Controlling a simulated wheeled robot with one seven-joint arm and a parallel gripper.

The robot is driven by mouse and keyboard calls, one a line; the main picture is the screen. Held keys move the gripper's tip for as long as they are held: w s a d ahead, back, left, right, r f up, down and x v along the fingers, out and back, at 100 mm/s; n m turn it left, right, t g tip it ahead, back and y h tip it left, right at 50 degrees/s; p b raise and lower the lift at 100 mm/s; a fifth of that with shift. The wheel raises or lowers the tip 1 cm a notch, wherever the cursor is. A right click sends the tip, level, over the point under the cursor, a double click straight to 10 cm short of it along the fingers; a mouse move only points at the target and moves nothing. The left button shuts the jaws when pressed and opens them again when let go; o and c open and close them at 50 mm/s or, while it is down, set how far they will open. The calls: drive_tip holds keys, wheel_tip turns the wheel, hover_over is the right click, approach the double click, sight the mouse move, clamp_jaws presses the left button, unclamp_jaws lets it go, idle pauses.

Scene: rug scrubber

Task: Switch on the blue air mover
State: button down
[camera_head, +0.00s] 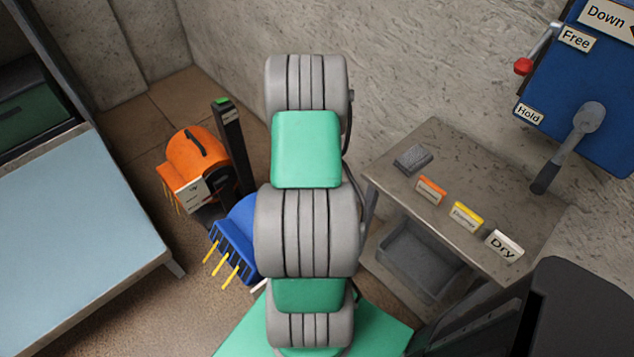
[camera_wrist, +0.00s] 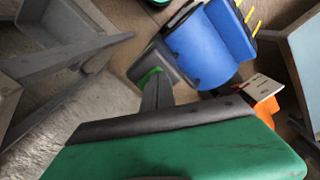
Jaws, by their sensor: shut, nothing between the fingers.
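The blue air mover (camera_head: 234,239) sits on the floor left of my arm, which hides its right side. Yellow prongs stick out from its lower left. In the wrist view the blue air mover (camera_wrist: 205,45) shows at upper middle, with a dark grey part on its left.
An orange air mover (camera_head: 196,152) with a white panel stands behind the blue one, beside a dark post (camera_head: 234,150) with a green top. A light-blue-topped table (camera_head: 75,250) is at left. A grey table (camera_head: 440,150) with labelled blocks and a blue lever panel (camera_head: 590,90) are at right.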

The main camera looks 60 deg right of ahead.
drive_tip(key=shift+f+b, duration=0.3)
drive_tip(key=shift+f, duration=0.15)
drive_tip(key=shift+r+p, duration=2.45)
drive_tip(key=shift+r, duration=1.15)
drive_tip(key=shift+f, duration=0.1)
